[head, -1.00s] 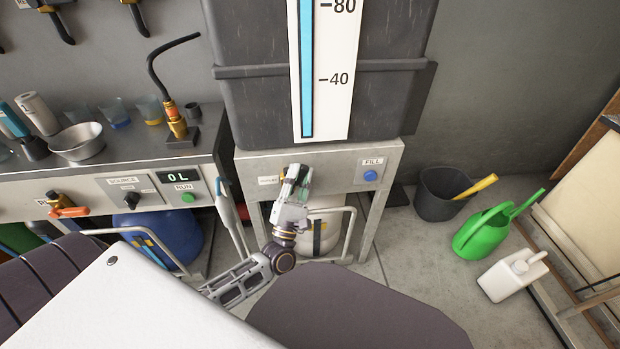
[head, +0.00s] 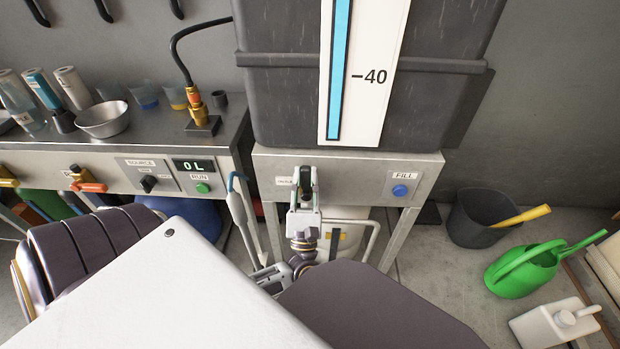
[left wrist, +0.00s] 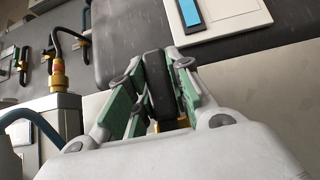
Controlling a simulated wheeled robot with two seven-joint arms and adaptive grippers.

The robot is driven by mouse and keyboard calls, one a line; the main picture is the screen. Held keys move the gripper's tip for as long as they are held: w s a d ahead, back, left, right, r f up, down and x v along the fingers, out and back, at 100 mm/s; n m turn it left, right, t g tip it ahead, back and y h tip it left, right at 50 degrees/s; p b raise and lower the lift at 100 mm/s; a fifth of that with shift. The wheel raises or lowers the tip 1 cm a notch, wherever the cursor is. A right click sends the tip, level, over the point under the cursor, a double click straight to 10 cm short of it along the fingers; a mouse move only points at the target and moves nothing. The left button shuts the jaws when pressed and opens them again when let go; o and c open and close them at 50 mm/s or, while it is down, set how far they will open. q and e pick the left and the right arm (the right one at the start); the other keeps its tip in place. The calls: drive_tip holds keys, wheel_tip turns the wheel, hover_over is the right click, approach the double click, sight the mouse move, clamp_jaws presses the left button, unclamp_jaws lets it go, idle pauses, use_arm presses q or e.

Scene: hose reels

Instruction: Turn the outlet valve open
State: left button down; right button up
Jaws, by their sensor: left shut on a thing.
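The outlet valve shows its dark handle (left wrist: 158,82) in the left wrist view, with a bit of brass at its base. It sits on the grey panel (head: 345,176) under the tank, beside a small label too blurred to read. My left gripper (head: 304,180) is in front of the panel, its fingers on both sides of the handle and shut on it. In the left wrist view, the green-padded fingers flank the handle, which stands roughly upright in that picture. Most of the valve body is hidden by the gripper.
A dark tank (head: 275,105) with a blue level strip (head: 339,70) stands above the panel. A blue FILL button (head: 400,190) is to the right. The bench at left holds an orange-handled valve (head: 88,186) and a display reading 0 L (head: 193,166). A green watering can (head: 522,272) stands on the floor.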

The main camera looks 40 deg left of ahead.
sight(306, 184)
idle(0.3)
use_arm(q)
drive_tip(key=c, duration=1.3)
unclamp_jaws()
drive_tip(key=shift+a, duration=0.1)
drive_tip(key=shift+v, duration=3.8)
